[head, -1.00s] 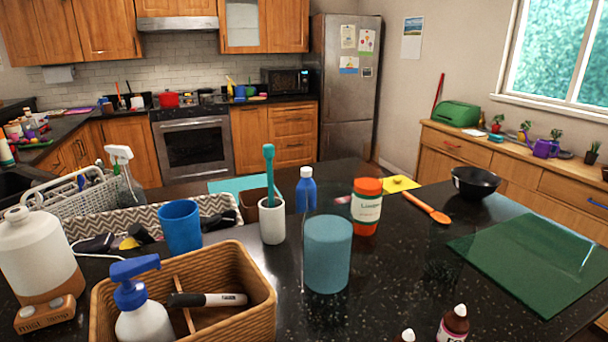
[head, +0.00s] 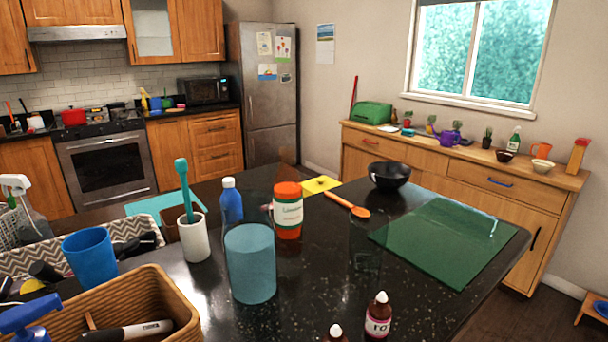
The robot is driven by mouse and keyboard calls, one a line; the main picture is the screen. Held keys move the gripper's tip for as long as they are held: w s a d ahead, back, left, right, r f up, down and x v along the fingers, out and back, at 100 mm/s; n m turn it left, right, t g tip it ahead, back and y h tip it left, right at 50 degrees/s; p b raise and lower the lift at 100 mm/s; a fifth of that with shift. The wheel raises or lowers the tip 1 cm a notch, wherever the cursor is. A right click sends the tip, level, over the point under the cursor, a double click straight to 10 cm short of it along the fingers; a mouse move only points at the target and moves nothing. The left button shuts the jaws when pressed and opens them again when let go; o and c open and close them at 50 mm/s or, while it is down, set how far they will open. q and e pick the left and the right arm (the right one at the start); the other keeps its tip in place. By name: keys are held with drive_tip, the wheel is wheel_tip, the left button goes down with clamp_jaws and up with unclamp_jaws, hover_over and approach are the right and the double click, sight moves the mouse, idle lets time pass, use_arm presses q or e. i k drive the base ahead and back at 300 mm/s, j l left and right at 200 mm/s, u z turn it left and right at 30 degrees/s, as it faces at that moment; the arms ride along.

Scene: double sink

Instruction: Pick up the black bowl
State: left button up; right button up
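The black bowl (head: 389,176) sits upright on the dark speckled counter (head: 325,262), near its far right edge. It lies beyond the orange spoon and behind the green glass board. Its inside looks empty from here. A second, smaller dark bowl (head: 504,156) stands on the wooden sideboard against the wall. Neither of my grippers shows in the head view.
The green board (head: 447,240) covers the counter's right side. Small brown bottles (head: 377,318) are at the front. Floor is open right of the counter.

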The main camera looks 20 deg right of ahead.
sight(388, 178)
drive_tip(key=i+l+u, duration=0.1)
drive_tip(key=l+u, duration=0.25)
drive_tip(key=l, duration=0.4)
drive_tip(key=l+u, duration=0.3)
drive_tip(key=l, duration=0.4)
drive_tip(key=l+u, duration=0.35)
drive_tip(key=l, duration=0.45)
